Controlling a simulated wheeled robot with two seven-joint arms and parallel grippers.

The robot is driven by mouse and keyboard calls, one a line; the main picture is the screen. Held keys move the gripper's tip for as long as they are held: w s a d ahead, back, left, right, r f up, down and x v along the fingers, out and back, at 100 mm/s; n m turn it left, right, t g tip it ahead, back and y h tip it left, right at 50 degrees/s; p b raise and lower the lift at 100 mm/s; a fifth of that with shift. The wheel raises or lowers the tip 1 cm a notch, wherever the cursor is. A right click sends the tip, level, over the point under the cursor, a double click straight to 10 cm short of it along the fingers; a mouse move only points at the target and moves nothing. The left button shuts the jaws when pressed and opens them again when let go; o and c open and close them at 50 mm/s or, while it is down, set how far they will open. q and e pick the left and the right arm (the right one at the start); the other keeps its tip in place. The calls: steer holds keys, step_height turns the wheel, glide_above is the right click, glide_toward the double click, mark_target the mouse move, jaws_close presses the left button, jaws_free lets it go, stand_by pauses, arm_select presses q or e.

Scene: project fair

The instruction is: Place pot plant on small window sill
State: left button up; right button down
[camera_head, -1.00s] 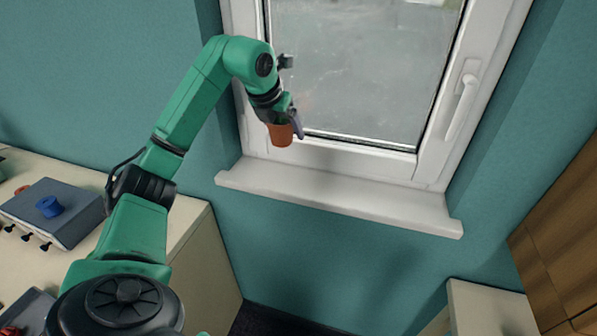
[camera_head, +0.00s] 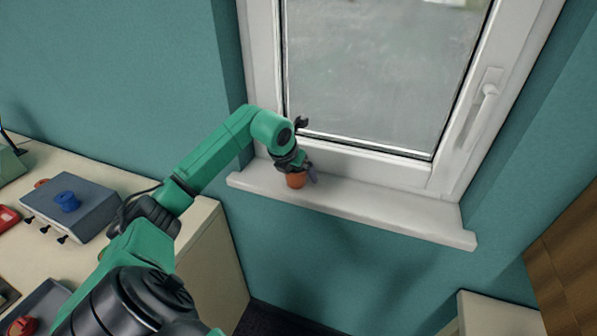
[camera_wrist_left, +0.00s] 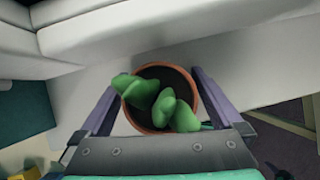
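The pot plant is an orange-brown pot (camera_head: 296,181) at the left part of the white window sill (camera_head: 385,207). In the left wrist view the pot plant (camera_wrist_left: 163,98) shows from above, with dark soil and green fleshy leaves. My left gripper (camera_head: 299,172) is at the pot, with its purple-grey fingers on both sides of the rim in the left wrist view (camera_wrist_left: 160,92). The fingers appear closed on the pot. The pot looks upright at the sill; whether its base touches the sill is hard to tell. My right gripper is not in view.
The window frame (camera_head: 262,70) rises behind the sill, with a handle (camera_head: 485,95) at right. The sill right of the pot is bare. A cream worktop (camera_head: 100,172) with a grey box (camera_head: 72,207) stands at left. A wooden panel (camera_head: 572,250) is at right.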

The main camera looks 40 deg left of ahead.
arm_select(q)
steer(key=b+v, duration=0.3)
steer(key=v, duration=0.9)
steer(key=shift+r, duration=0.15)
steer(key=shift+s, duration=0.1)
